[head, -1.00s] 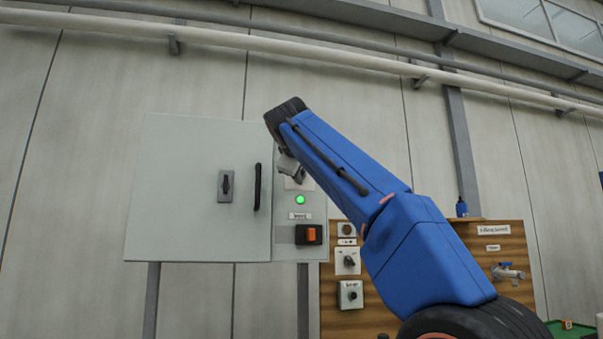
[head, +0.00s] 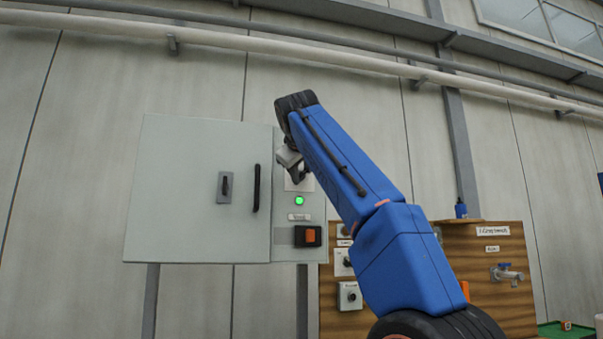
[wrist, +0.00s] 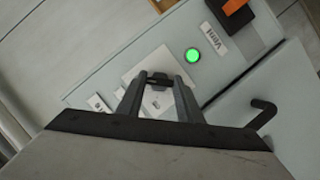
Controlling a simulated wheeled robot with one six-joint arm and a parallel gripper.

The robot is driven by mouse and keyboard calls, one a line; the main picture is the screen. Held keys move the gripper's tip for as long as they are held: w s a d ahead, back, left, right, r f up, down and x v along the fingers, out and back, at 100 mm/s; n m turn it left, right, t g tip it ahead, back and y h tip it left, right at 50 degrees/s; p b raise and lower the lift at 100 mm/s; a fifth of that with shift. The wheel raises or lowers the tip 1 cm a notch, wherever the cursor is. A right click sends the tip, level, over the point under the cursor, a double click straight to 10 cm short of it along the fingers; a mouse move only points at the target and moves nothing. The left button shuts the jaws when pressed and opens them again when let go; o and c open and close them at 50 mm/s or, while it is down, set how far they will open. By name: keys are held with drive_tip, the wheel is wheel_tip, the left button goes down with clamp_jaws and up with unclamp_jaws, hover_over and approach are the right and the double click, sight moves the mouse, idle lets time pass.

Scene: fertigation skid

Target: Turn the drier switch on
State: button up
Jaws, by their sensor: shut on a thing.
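The switch (wrist: 158,79) has a dark knob on a pale square plate (wrist: 133,77) on the grey cabinet's narrow right section. A white label (wrist: 98,103) beside the plate is too small and partly hidden to read, so I cannot confirm it says drier. My gripper (wrist: 158,86) is shut on the dark knob, one finger on each side. In the head view my gripper (head: 297,172) is in front of the pale plate (head: 305,184) and hides the knob. The knob's setting cannot be told.
Below the plate are a lit green lamp (head: 299,201) and a black box with an orange rocker (head: 308,236). A closed cabinet door (head: 190,190) with a black handle (head: 257,187) is at left. A wooden board (head: 345,320) with several controls is lower right.

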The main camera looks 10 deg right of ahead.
drive_tip(key=shift+w+f, duration=0.1)
drive_tip(key=o, duration=1.1)
drive_tip(key=v, duration=1.7)
drive_tip(key=shift+s+a, duration=0.1)
drive_tip(key=shift+s, duration=0.15)
